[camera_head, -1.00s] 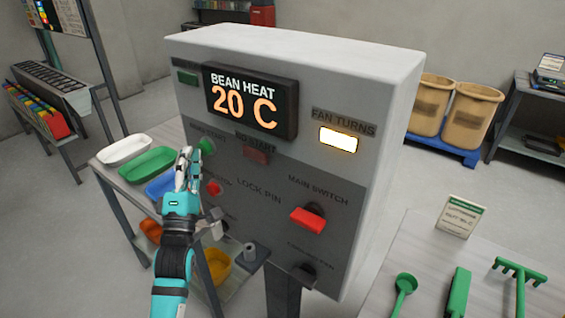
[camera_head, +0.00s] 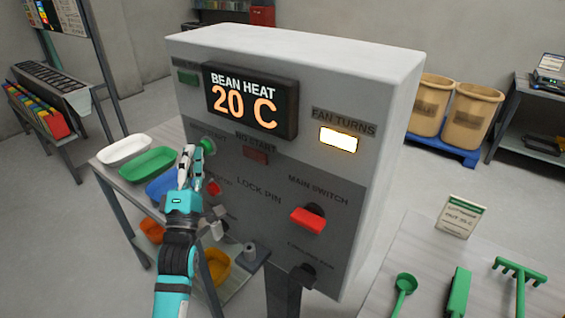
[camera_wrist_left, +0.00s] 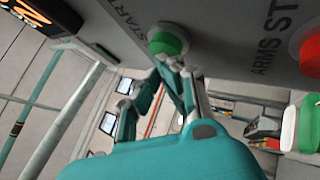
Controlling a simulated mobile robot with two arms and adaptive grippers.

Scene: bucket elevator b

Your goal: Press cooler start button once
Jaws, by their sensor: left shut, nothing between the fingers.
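The control box (camera_head: 375,90) shows a "BEAN HEAT 20 C" display (camera_head: 250,100) and a lit "FAN TURNS" lamp (camera_head: 338,139). A green start button (camera_head: 208,146) sits on its front panel at the left; it also shows in the left wrist view (camera_wrist_left: 168,42) beside the word "START". A red button (camera_head: 213,188) is below it. My left gripper (camera_head: 187,152) is shut and empty, its fingertips just left of the green button. In the left wrist view the fingertips are right below the button; I cannot tell whether they touch it. My right gripper is not in view.
A red main switch lever (camera_head: 308,221) sticks out at the panel's right. White, green and blue trays (camera_head: 148,163) stand on a shelf behind my left arm. A table (camera_head: 415,255) with green tools is at the lower right.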

